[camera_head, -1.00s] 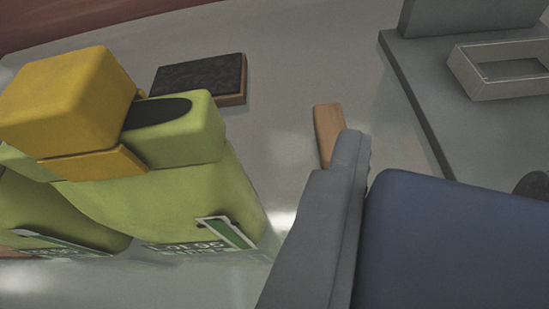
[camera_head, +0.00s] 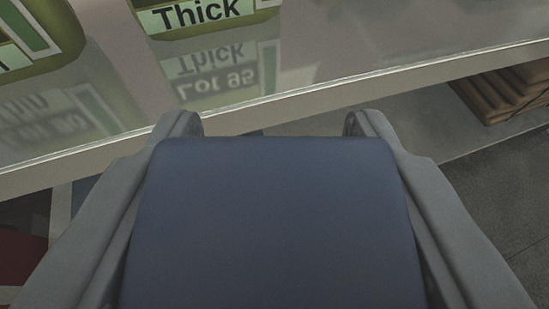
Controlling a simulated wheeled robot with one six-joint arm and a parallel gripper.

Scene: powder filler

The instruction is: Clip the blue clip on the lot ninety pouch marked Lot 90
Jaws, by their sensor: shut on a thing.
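My gripper (camera_head: 274,124) is shut on the dark blue clip (camera_head: 270,225), which fills the space between its two grey fingers. The clip is in the lower middle of the view, apart from the pouches. Upper left, the lower part of a green pouch (camera_head: 68,35) shows at the picture's edge; its faint reflection seems to read Lot 90. Right of it, a second green pouch (camera_head: 272,14) has a label reading Thick, and its reflection reads Lot 95. The tops of both pouches are out of view.
The pouches stand on a glossy grey tabletop (camera_head: 400,40). Its pale front edge (camera_head: 320,105) crosses the view just beyond my fingertips. Brown stacked boards (camera_head: 505,92) lie below at the right. Red and blue shapes (camera_head: 30,225) show below at the left.

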